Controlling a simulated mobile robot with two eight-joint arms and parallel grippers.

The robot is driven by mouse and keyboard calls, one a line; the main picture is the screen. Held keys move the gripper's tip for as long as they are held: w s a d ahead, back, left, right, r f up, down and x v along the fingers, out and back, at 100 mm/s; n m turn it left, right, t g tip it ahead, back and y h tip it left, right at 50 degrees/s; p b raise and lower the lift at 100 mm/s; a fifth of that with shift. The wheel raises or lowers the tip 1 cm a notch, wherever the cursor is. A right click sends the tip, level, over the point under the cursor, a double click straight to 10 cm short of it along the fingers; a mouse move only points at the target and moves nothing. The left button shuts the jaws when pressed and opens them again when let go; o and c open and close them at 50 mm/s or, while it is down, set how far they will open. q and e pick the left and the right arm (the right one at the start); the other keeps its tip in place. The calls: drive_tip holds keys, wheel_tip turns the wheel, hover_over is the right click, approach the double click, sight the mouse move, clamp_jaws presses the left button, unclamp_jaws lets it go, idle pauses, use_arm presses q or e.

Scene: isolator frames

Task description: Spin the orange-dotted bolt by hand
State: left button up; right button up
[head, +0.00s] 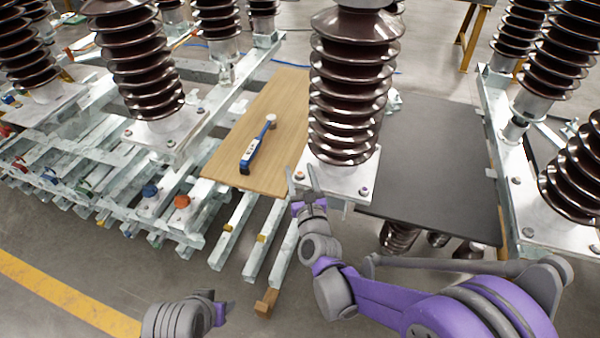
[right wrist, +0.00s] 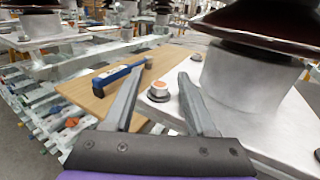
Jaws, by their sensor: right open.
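The orange-dotted bolt (head: 299,175) sits at the front left corner of the pale metal base plate (head: 335,181) under the middle brown insulator (head: 350,90). In the right wrist view the bolt (right wrist: 158,90) is upright, with an orange dot on its head. My right gripper (head: 305,170) is open at this corner. In the right wrist view its two fingers (right wrist: 160,74) appear on either side of the bolt, with clear gaps; I cannot tell their height over it. My left gripper (head: 222,311) is low in the head view, away from the plate; its fingers are hard to make out.
A blue wrench-like tool (head: 258,145) lies on a wooden board (head: 275,108) left of the plate. Another bolt (head: 364,191) stands at the plate's front right corner. A dark panel (head: 435,160) lies to the right. Metal rails (head: 233,232) stick out in front.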

clamp_jaws()
drive_tip(key=shift+a+m+h, duration=0.1)
drive_tip(key=shift+m+h, duration=0.4)
drive_tip(key=shift+h, duration=0.3)
drive_tip(key=shift+a+f+m+h, duration=0.1)
drive_tip(key=shift+m+h, duration=1.5)
drive_tip(key=shift+h, duration=0.9)
drive_tip(key=m+g+h, duration=0.1)
drive_tip(key=m+h, duration=0.2)
drive_tip(key=h, duration=0.2)
drive_tip(key=shift+m+g+h, duration=0.3)
drive_tip(key=shift+m+g, duration=0.1)
drive_tip(key=m+g+h, duration=0.4)
drive_tip(key=h, duration=0.1)
drive_tip(key=m+g+h, duration=0.1)
drive_tip(key=m+g, duration=0.1)
drive_tip(key=g, duration=0.1)
drive_tip(key=m+g+h+p, duration=0.1)
drive_tip(key=m+g+h, duration=0.1)
drive_tip(key=m+g, duration=0.1)
drive_tip(key=shift+g+h, duration=0.3)
drive_tip(key=shift+g, duration=0.3)
drive_tip(key=shift+m+g+p, duration=0.3)
